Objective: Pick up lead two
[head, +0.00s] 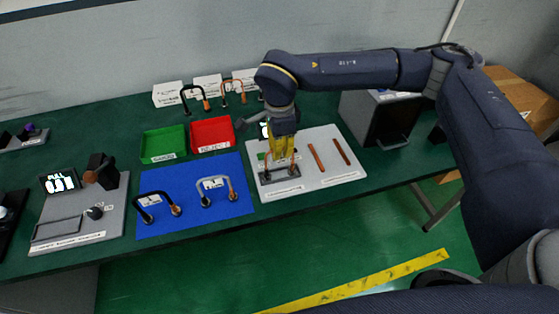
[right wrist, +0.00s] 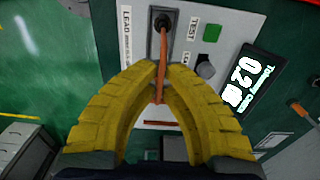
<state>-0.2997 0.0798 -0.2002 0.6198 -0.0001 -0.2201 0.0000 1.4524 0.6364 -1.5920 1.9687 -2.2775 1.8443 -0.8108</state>
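My right gripper (head: 283,148), with yellow fingers, points down over the left part of a white panel (head: 318,186). In the right wrist view its fingertips (right wrist: 160,68) come close together on both sides of an orange lead (right wrist: 163,48); the fingers look shut on it. The lead's far end is at a black fitting in a dark recess beside a "LEAD" label. Its number is not readable. My left gripper is not in view.
A blue mat (head: 190,222) carries a black-handled and a grey-handled lead. Green (head: 163,143) and red (head: 212,133) bins stand behind it. A meter station (head: 80,215) is at left, and a dark box (head: 385,118) stands right of the panel.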

